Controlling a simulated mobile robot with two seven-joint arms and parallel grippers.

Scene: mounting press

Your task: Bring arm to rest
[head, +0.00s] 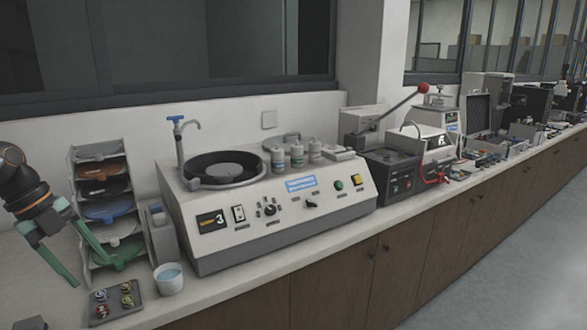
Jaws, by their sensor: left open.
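My left arm comes in from the left edge, with a dark, orange-ringed joint. My left gripper (90,273) has green fingers spread apart, and nothing shows between them. It is in front of the rack (82,175) and above the counter's left end, just behind the small grey tray (118,312). One finger overlaps the rack's lower shelves in the picture; I cannot tell whether they touch. My right gripper is not in view.
A grinding machine (215,245) with a round dark bowl fills the middle of the counter (262,283). A white cup (169,280) stands by its left front corner. A red-knobbed lever (423,89) and more instruments stand farther right. The floor (520,265) is clear.

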